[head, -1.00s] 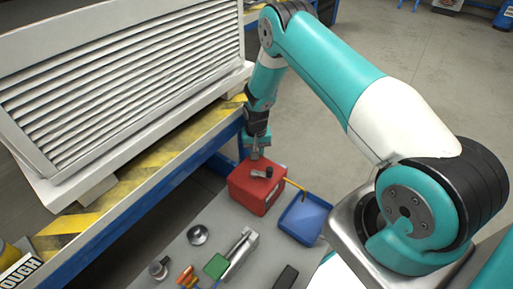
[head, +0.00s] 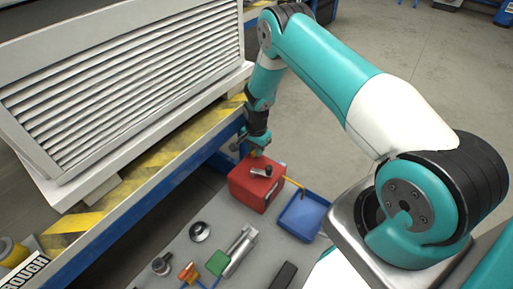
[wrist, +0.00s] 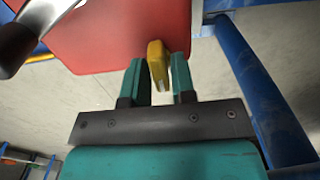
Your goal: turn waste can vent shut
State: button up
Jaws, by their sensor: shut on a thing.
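The red waste can (head: 256,187) stands on the grey surface beside the blue bench frame, with a dark cap and a metal spout on its top. In the wrist view the red can (wrist: 120,38) fills the top, with the yellow vent (wrist: 157,62) sticking out from it. My gripper (wrist: 159,82) has its two teal fingers on either side of the vent, shut on it. In the head view my gripper (head: 250,145) is at the can's far upper edge, and the vent is hidden there.
A blue tray (head: 304,214) stands just right of the can. A silver cylinder (head: 241,250), a green block (head: 217,263) and a round metal piece (head: 200,231) lie in front. The louvred unit (head: 120,85) on the yellow-striped bench (head: 150,170) bounds the left.

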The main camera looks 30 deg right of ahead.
jog(key=shift+a+m, duration=0.1)
jog(key=shift+m, duration=0.2)
jog(key=o, duration=0.7)
jog(key=shift+o, duration=0.2)
notch_tip(320, 180, up, 18)
jog(key=p, duration=0.4)
jog(key=shift+f+p, duration=0.25)
jog(key=shift+p, duration=0.05)
